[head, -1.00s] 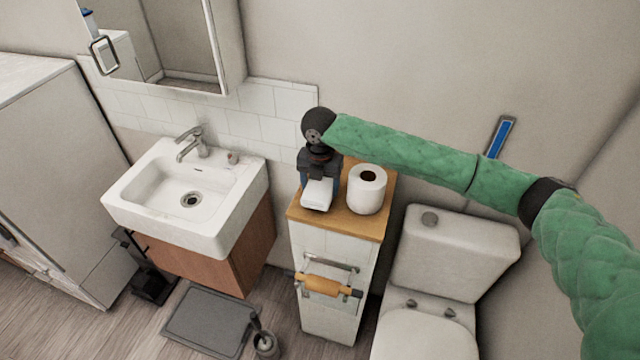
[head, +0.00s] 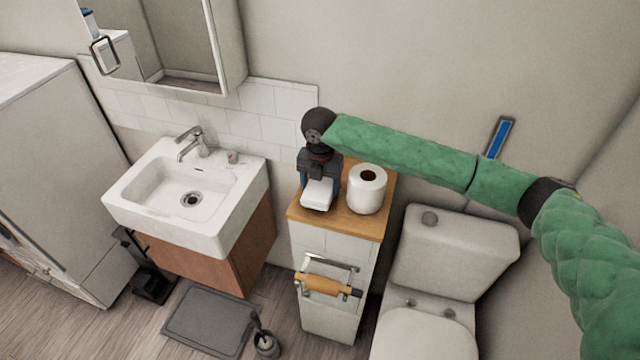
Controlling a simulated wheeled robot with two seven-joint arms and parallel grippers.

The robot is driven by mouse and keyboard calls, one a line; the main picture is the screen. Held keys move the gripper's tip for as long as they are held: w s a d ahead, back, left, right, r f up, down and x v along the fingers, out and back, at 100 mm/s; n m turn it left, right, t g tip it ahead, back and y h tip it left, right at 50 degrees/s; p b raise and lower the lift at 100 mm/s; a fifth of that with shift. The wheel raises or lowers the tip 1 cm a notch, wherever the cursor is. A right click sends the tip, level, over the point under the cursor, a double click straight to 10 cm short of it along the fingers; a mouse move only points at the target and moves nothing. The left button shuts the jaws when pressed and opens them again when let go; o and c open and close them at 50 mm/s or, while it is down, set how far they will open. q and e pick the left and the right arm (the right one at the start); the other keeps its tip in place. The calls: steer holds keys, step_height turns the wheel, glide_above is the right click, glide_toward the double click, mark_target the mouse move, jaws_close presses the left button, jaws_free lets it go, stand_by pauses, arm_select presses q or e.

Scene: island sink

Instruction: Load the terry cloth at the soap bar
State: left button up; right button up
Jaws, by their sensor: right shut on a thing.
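My right gripper (head: 319,176) points down over the wooden top of the narrow cabinet. It is shut on a white, soft-edged block, which looks like the folded terry cloth (head: 317,194). The cloth is at the left part of the cabinet top; I cannot tell whether it touches the wood. The gripper hides its rear part. A small pinkish item, perhaps the soap bar (head: 232,157), lies on the back right rim of the white sink (head: 143,213). It is too small to be sure. My left gripper is out of view.
A toilet paper roll (head: 367,190) stands on the wooden cabinet top (head: 362,228), close right of the gripper. A faucet (head: 193,143) rises at the sink's back. The toilet (head: 455,250) is at the right, a mirror cabinet (head: 160,40) above the sink. The sink basin is empty.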

mark_target(320, 184)
steer(key=shift+r+p, duration=0.6)
steer(key=shift+r, duration=0.3)
steer(key=shift+r+p, duration=1.9)
steer(key=shift+r, duration=0.65)
